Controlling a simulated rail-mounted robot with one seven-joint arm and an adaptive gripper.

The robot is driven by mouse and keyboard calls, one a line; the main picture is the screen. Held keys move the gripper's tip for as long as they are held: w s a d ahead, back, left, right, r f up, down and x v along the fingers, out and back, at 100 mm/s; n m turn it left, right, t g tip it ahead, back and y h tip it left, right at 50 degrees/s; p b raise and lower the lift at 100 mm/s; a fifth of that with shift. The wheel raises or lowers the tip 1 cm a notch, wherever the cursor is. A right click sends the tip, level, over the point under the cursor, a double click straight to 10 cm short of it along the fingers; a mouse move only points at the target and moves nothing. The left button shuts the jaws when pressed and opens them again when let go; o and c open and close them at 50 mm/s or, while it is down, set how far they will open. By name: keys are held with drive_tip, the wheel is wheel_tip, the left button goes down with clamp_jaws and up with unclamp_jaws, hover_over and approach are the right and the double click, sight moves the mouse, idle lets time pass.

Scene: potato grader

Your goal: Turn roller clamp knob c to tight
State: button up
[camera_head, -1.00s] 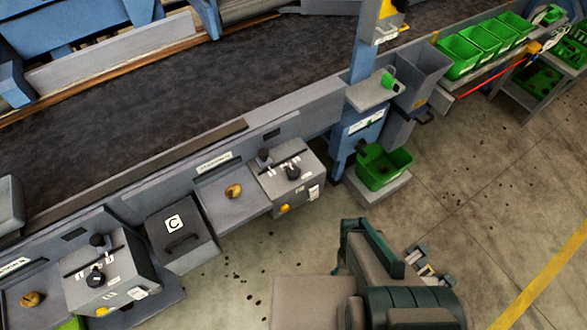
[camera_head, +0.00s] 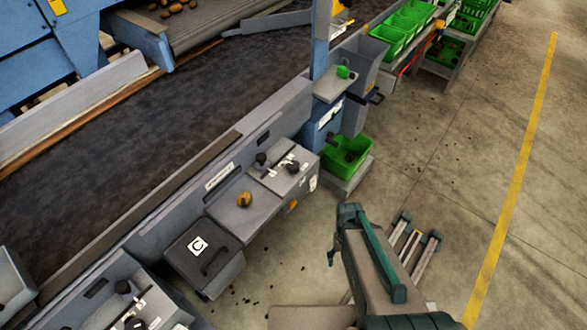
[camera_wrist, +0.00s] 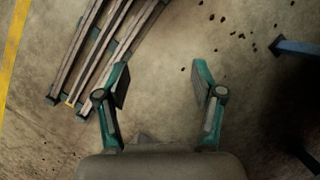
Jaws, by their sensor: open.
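A black lid marked C (camera_head: 203,256), with a handle, sits on the near side of the belt. To its right is a grey control box (camera_head: 275,177) with a black knob on top (camera_head: 261,158) and another black knob (camera_head: 292,166). A second grey box at the bottom left has similar black knobs (camera_head: 122,287). I cannot tell which knob is roller clamp knob c, nor its setting. My gripper (camera_wrist: 161,84) is open and empty above bare floor in the wrist view, with no knob near it. Its fingers are not clear in the head view.
A dark conveyor belt (camera_head: 150,150) runs diagonally behind the boxes. A potato (camera_head: 244,199) lies on a grey shelf between lid and control box. Open concrete floor lies at right, with a yellow line (camera_head: 515,190).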

drive_tip(key=w+a+r+n+t, duration=0.1)
drive_tip(key=w+r+n+t, duration=0.1)
drive_tip(key=w+r, duration=0.75)
drive_tip(key=n+t+b, duration=0.1)
drive_tip(key=n+t, duration=0.1)
drive_tip(key=n, duration=1.7)
approach(293, 165)
drive_tip(key=shift+w+f+p, duration=0.2)
drive_tip(key=shift+f+p, duration=0.6)
drive_tip(key=shift+f, duration=3.8)
drive_tip(key=shift+c, duration=0.3)
drive_tip(key=c, duration=1.1)
